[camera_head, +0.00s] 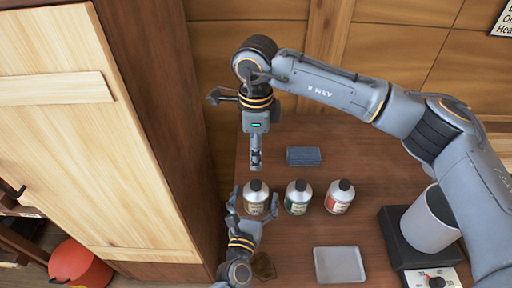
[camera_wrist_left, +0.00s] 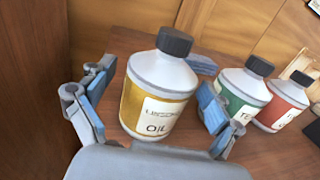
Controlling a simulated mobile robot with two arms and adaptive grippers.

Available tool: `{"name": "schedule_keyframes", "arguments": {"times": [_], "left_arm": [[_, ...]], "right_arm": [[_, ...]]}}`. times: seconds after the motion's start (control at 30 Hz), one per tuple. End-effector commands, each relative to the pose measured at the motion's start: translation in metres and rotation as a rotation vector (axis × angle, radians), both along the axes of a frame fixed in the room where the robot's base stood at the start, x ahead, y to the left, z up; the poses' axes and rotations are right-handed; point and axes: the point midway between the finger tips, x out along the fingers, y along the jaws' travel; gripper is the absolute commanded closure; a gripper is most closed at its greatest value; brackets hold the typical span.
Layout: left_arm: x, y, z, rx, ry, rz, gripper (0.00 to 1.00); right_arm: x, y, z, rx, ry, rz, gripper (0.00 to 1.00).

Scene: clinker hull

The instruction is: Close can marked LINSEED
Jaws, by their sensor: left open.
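The can marked LINSEED OIL (camera_head: 256,197), a silver can with a yellow label, stands upright at the left end of a row of three. It also shows in the left wrist view (camera_wrist_left: 155,95), its label partly legible. Its black cap (camera_wrist_left: 175,41) sits on top; I cannot tell how tightly. My left gripper (camera_head: 252,207) is open, with one finger on each side of this can, seemingly not gripping it. My right gripper (camera_head: 256,158) points down behind the can, seen edge-on, so its opening is unclear.
A can with a green label (camera_head: 298,198) and one with a red label (camera_head: 339,199) stand to the right. A blue block (camera_head: 303,156) lies behind them, a grey tray (camera_head: 339,264) in front. A grey pot (camera_head: 430,222) is at right. A tall wooden cabinet (camera_head: 120,150) bounds the left.

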Motion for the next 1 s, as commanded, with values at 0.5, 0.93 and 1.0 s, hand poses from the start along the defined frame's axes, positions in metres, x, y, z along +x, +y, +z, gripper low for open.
{"name": "schedule_keyframes", "arguments": {"times": [0.5, 0.93, 1.0], "left_arm": [[-0.094, 0.021, -0.001, 0.002, 0.003, -0.002, 0.09], [-0.114, 0.026, 0.0, 0.0, 0.001, 0.0, 0.09], [-0.114, 0.026, 0.0, 0.0, 0.001, 0.0, 0.09]], "right_arm": [[0.0, 0.0, 0.0, 0.0, 0.0, 0.0, 0.43], [0.0, 0.0, 0.0, 0.0, 0.0, 0.0, 0.43], [0.0, 0.0, 0.0, 0.0, 0.0, 0.0, 0.43]]}}
